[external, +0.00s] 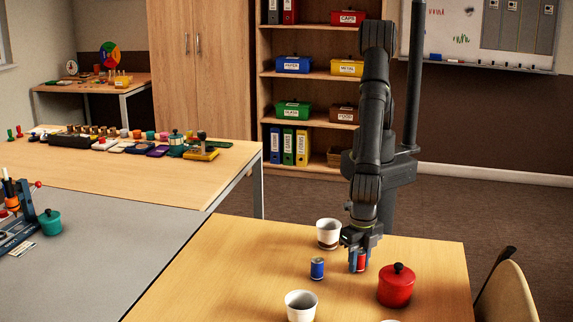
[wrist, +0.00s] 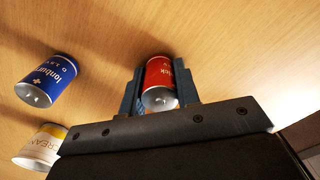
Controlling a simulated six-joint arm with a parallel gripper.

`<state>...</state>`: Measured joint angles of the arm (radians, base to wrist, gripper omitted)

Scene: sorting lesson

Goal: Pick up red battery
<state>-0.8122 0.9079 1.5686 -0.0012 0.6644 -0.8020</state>
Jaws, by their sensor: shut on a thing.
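The red battery (external: 361,262) is a short red cylinder with a silver end, on or just above the wooden table (external: 230,262); I cannot tell which. In the wrist view the red battery (wrist: 158,78) sits between the two jaws, its silver end toward the camera. My gripper (external: 357,254) points down and is shut on it; it also shows in the wrist view (wrist: 159,92), with a finger on each side of the battery. The fingers hide part of the battery's sides.
A blue battery (external: 317,268) stands left of my gripper. A white cup (external: 328,233) is behind it, and another white cup (external: 300,306) is at the front. A red lidded pot (external: 396,287) stands close on the right. The table's left part is clear.

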